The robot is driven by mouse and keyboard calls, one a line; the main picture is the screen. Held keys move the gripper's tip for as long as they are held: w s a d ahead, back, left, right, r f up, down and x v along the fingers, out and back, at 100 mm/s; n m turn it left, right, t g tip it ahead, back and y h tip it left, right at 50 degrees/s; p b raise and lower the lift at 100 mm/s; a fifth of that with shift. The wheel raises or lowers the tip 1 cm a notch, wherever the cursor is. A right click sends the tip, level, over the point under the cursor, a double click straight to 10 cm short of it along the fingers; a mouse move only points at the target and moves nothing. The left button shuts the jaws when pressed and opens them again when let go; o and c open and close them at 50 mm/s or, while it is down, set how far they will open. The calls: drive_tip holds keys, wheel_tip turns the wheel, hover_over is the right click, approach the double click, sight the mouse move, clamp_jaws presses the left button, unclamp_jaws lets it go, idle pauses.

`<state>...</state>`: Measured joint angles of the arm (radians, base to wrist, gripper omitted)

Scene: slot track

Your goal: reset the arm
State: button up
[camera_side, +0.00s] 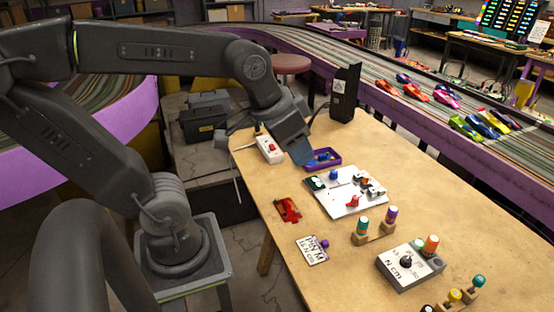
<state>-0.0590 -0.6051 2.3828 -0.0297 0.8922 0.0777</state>
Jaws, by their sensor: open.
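My gripper (300,148) hangs at the end of my arm over the far left part of the wooden table (365,148). It points down, close to a small purple tray (333,157) with a blue item in it. I see nothing held in it. The jaws are small in the picture, and whether they touch the tray cannot be told.
A white board (345,203) with small coloured parts lies mid-table. A red part (288,210), a label card (312,250), capped drivers (391,215) and a grey dial box (410,264) are nearer. A white-red box (270,149) and black stand (345,92) are close to my gripper.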

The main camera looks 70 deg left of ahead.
drive_tip(key=s, duration=0.1)
drive_tip(key=s+f, duration=0.1)
drive_tip(key=s+d, duration=0.1)
drive_tip(key=shift+s+f, duration=0.35)
drive_tip(key=shift+s, duration=0.05)
